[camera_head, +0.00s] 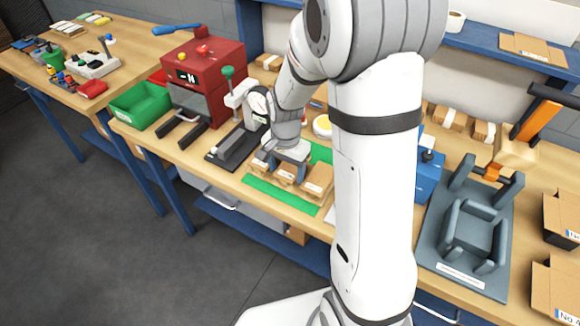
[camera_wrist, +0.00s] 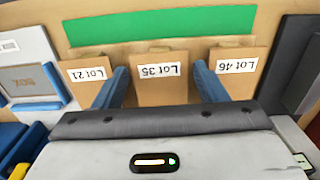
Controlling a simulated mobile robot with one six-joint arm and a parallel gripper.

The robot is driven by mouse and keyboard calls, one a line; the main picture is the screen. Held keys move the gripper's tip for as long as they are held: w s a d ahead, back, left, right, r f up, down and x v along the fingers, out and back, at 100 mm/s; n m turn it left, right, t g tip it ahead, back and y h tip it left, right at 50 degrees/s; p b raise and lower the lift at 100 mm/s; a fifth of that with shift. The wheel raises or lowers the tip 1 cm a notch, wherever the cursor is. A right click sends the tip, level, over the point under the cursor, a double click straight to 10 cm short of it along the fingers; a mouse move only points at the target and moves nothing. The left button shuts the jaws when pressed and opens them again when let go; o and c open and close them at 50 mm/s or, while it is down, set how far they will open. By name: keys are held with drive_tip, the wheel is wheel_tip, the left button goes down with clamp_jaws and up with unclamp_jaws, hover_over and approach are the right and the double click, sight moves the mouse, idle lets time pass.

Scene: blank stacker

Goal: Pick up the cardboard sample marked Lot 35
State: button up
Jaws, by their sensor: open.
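The cardboard sample marked Lot 35 (camera_wrist: 163,92) lies in the middle of a row of three, its label upside down in the wrist view. It also shows in the head view (camera_head: 286,176). The Lot 21 sample (camera_wrist: 88,88) is on its left and the Lot 46 sample (camera_wrist: 238,84) on its right in the wrist view. My gripper (camera_wrist: 160,70) is open, with one blue finger on each side of the Lot 35 sample. Whether the fingers touch it I cannot tell. In the head view my gripper (camera_head: 287,168) is low over the row.
A green strip (camera_wrist: 160,25) runs beyond the row. In the head view a red machine (camera_head: 205,65) and green bin (camera_head: 140,105) stand left. A grey fixture (camera_head: 470,240) and cardboard boxes (camera_head: 555,288) stand right. A blue shelf (camera_head: 480,40) spans the back.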

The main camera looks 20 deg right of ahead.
drive_tip(key=shift+c, duration=0.5)
drive_tip(key=c, duration=0.6)
drive_tip(key=shift+c, duration=0.2)
